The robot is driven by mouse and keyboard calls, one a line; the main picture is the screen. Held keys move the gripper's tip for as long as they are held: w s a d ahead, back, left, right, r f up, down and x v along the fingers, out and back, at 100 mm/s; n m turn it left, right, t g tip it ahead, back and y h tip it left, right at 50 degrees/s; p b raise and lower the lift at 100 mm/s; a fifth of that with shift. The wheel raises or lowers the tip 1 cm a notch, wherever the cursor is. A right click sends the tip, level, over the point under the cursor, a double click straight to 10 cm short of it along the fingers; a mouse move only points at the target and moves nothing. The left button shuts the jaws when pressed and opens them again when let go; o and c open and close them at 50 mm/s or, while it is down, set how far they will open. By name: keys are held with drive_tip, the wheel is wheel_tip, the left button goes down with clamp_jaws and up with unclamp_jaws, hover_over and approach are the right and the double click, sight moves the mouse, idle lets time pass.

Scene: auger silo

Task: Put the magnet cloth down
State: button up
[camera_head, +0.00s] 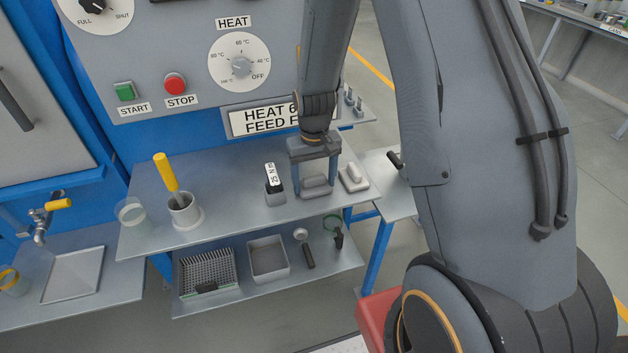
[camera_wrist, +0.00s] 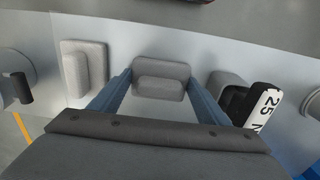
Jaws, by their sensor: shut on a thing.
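My gripper (camera_head: 316,184) points straight down over the grey upper shelf (camera_head: 235,190), below the control panel. Its two fingers are shut on a grey block-like piece with a wider flat base, which I take for the magnet cloth (camera_wrist: 160,72). In the wrist view the cloth sits level between the blue-grey fingertips. It is at or just above the shelf surface; I cannot tell whether it touches. A similar pale block on a flat pad (camera_head: 353,178) lies just right of it and shows at left in the wrist view (camera_wrist: 84,66).
A black block with a white "25 N" label (camera_head: 274,180) stands close left of my gripper. Farther left are a grey cup (camera_head: 185,214) holding a yellow-handled tool (camera_head: 166,172) and a clear ring-shaped vessel (camera_head: 130,211). A grey bin (camera_head: 268,259) stands on the lower shelf.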

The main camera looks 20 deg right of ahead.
sight(315, 178)
drive_tip(key=o, duration=1.1)
drive_tip(key=shift+o, duration=0.2)
wheel_tip(315, 178, up, 11)
drive_tip(key=shift+r+b, duration=0.1)
drive_tip(key=shift+b, duration=0.85)
drive_tip(key=s+r, duration=0.1)
drive_tip(key=s, duration=1.6)
drive_tip(key=shift+r+t, duration=0.3)
drive_tip(key=shift+r, duration=0.1)
drive_tip(key=shift+s+a, duration=0.1)
